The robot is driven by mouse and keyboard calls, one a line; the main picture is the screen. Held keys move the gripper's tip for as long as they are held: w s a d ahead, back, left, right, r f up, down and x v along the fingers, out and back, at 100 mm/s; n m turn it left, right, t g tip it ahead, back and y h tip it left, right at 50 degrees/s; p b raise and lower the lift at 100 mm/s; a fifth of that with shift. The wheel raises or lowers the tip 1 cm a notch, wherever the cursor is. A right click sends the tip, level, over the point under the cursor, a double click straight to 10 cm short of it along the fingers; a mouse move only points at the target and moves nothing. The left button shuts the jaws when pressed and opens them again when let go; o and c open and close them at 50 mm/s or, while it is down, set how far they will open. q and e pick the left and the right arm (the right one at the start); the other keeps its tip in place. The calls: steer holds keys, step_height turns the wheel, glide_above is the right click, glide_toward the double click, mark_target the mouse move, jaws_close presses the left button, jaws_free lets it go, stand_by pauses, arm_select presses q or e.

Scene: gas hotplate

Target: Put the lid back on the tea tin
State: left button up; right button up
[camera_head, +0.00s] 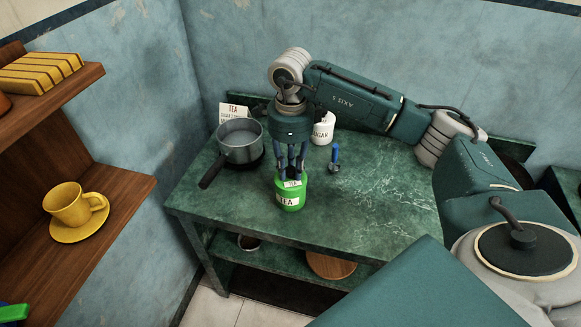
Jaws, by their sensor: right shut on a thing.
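The green tea tin (289,202) stands upright on the green worktop, with a white TEA label on its front. My right gripper (291,174) points straight down over the tin, with its fingers shut on the tin's lid (292,183). The lid is green with a smaller pale label, and the fingers partly hide its top. It is at the mouth of the tin; I cannot tell whether it is fully seated or slightly above. My left gripper is not in view.
A grey saucepan (240,142) stands left of the tin, its handle toward the front. A white sugar canister (323,128) and a small blue-handled item (335,158) are behind right. A yellow cup (72,205) sits on the left shelf. The worktop right of the tin is clear.

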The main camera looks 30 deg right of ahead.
steer(key=o, duration=1.6)
steer(key=shift+c, duration=0.2)
steer(key=shift+r, duration=0.15)
steer(key=shift+r+p, duration=2.2)
steer(key=shift+r, duration=1.15)
jaws_close()
